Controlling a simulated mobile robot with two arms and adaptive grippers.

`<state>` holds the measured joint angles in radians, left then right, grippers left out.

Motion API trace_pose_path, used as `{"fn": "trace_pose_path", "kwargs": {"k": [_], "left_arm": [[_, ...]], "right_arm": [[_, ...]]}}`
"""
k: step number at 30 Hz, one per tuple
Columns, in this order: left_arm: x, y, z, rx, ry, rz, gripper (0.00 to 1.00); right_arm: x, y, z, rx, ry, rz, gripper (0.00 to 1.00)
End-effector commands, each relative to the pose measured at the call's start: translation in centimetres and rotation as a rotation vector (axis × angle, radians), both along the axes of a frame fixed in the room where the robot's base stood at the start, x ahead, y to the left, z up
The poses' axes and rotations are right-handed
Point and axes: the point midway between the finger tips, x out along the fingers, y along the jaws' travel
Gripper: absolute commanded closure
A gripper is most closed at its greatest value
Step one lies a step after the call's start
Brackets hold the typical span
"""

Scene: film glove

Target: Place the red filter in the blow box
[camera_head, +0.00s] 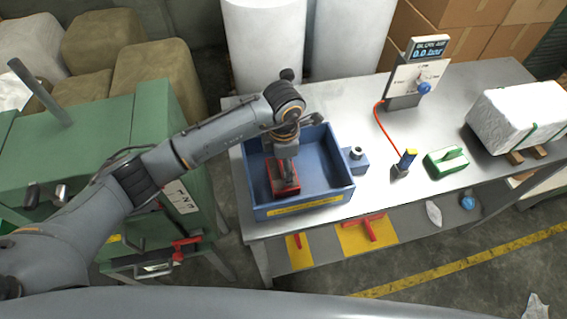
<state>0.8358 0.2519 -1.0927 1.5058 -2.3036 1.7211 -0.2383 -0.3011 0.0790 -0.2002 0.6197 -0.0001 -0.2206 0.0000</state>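The blue blow box (321,202) is an open-topped tray on the metal table, with a yellow label on its front wall. The red filter (286,191) is inside the outline of the box, at its left side. I cannot tell whether it rests on the box floor or hangs just above it. My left gripper (285,172) points down over the middle of the red filter, with its fingertips at the filter. The fingers are too small and overlapped to show whether they grip it. My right gripper is out of view.
A small blue block (355,160) adjoins the box's right side. A blue-and-yellow air nozzle (406,160), a green block (446,162), a display unit (418,72) and a white strapped bale (520,118) stand right of it. A green machine (150,120) is left. Red pieces (372,229) lie below.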

Motion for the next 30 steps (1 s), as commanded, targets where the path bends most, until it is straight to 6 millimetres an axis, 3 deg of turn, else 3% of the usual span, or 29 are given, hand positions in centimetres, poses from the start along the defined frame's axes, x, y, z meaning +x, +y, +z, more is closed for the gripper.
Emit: {"fn": "trace_pose_path", "kwargs": {"k": [10,24,30], "left_arm": [[0.1,0.0,1.0,-0.001,-0.003,0.000,0.31],[0.1,0.0,10.3,-0.001,-0.004,0.000,0.31],[0.0,0.0,12.1,0.000,-0.001,0.000,0.31]], "right_arm": [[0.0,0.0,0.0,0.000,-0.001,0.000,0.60],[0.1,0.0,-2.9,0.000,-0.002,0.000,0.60],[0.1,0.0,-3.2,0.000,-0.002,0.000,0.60]]}}
